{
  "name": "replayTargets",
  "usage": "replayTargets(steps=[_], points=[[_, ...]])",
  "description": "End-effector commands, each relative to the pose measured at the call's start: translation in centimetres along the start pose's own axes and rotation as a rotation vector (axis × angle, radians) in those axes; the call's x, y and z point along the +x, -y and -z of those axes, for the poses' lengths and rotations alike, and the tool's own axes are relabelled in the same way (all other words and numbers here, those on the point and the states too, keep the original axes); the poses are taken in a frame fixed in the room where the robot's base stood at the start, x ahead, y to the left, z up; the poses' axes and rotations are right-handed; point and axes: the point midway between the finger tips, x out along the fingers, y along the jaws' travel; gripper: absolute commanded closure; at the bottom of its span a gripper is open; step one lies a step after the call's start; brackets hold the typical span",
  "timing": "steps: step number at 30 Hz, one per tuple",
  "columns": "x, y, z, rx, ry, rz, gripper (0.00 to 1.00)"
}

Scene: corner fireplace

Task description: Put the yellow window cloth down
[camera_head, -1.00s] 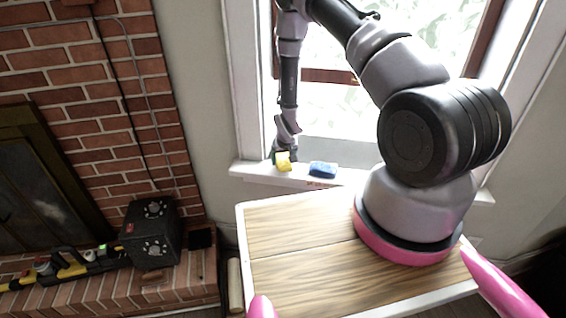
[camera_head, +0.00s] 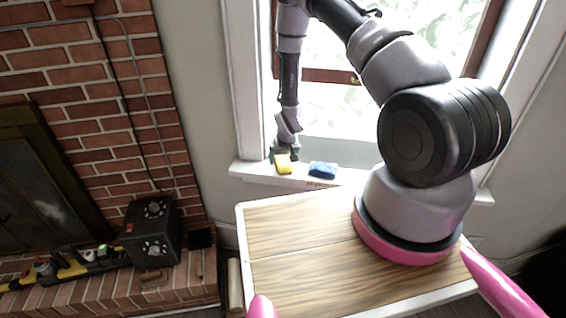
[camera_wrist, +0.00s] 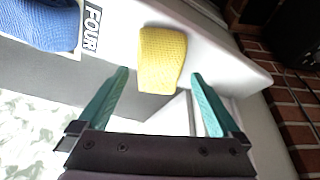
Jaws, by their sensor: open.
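The yellow window cloth (camera_head: 283,163) lies on the white window sill in the head view, near its left end. It also shows in the wrist view (camera_wrist: 162,58), lying on the sill just beyond my fingertips. My gripper (camera_head: 284,153) is at the sill, right behind the cloth. In the wrist view my gripper (camera_wrist: 158,75) is open, with its two green fingers apart on either side of the cloth's near end. Nothing is held between them.
A blue cloth (camera_head: 323,169) lies on the sill (camera_head: 255,170) to the right of the yellow one. The window is behind.

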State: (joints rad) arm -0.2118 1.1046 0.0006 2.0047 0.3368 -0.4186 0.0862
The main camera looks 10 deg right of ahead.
Motion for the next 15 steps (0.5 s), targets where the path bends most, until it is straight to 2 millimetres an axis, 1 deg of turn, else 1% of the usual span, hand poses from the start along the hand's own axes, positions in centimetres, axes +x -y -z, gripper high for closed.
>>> replayTargets(steps=[1,3,9,12,15], points=[[-1.2,0.0,0.1,0.000,-0.002,0.000,0.00],[-2.9,0.0,0.2,0.000,-0.003,0.001,0.00],[-7.0,0.1,0.1,0.000,-0.002,0.001,0.00],[-8.4,0.0,0.1,0.000,-0.001,0.000,0.00],[-9.3,0.0,0.0,0.000,-0.001,0.000,0.00]])
